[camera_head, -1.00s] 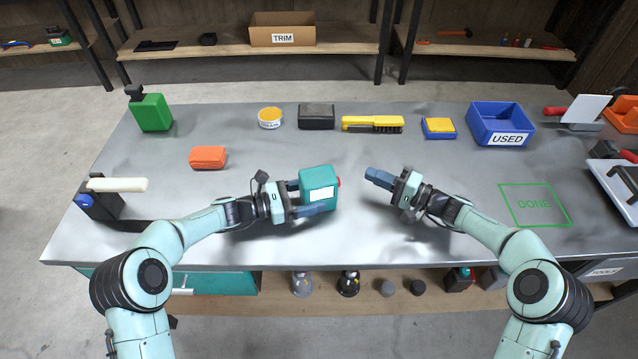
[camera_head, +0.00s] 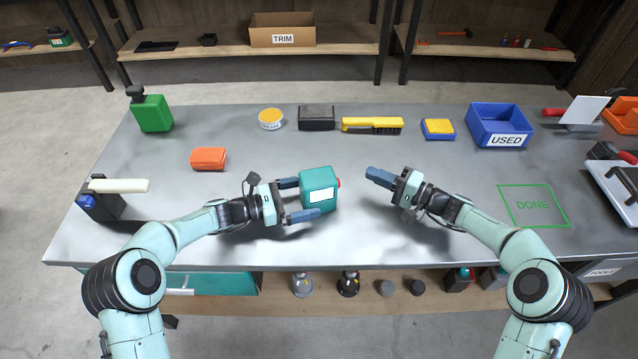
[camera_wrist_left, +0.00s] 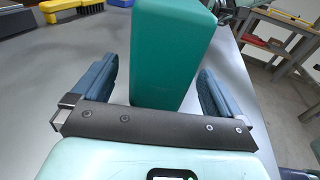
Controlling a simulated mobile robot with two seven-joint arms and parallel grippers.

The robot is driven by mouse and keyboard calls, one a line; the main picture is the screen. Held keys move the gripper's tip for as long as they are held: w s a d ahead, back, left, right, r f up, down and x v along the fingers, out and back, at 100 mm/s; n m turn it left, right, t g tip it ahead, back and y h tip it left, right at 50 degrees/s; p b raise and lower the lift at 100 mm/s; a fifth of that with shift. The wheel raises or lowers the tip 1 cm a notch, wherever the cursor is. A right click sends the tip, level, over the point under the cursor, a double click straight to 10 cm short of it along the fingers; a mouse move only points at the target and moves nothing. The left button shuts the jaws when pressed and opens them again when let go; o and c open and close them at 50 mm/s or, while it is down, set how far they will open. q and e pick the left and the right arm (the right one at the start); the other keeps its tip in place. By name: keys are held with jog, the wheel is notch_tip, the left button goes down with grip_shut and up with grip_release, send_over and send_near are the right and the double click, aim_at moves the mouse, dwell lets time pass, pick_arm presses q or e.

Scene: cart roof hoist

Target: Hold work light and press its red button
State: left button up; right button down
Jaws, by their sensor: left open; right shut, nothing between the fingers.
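The work light is a teal box (camera_head: 318,181) with a pale panel on its front and a red button (camera_head: 339,183) on its right side. It stands on the grey bench near the middle. My left gripper (camera_head: 297,199) is open at its left side, with a finger on either side of the box's near end. In the left wrist view, the teal box (camera_wrist_left: 170,50) stands between the two blue fingers, with visible gaps at both sides. My right gripper (camera_head: 376,177) is shut and empty, a short way right of the red button, pointing toward it.
An orange block (camera_head: 208,159) lies left of the box. A yellow brush (camera_head: 372,125), a black case (camera_head: 316,117) and a blue USED bin (camera_head: 500,127) stand along the back. A green DONE outline (camera_head: 534,205) marks clear bench at right.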

pick_arm(q)
jog(key=shift+r+p+v, duration=0.2)
jog(key=shift+p+v, duration=0.25)
jog(key=shift+v, duration=1.05)
jog(key=shift+r+p+v, duration=0.2)
jog(key=shift+p+v, duration=0.25)
jog(key=shift+v, duration=1.1)
jog(key=shift+a, duration=0.1)
jog(key=v, duration=1.1)
jog(key=shift+s+a, duration=0.2)
jog(key=shift+a, duration=0.15)
jog(key=shift+f, duration=0.1)
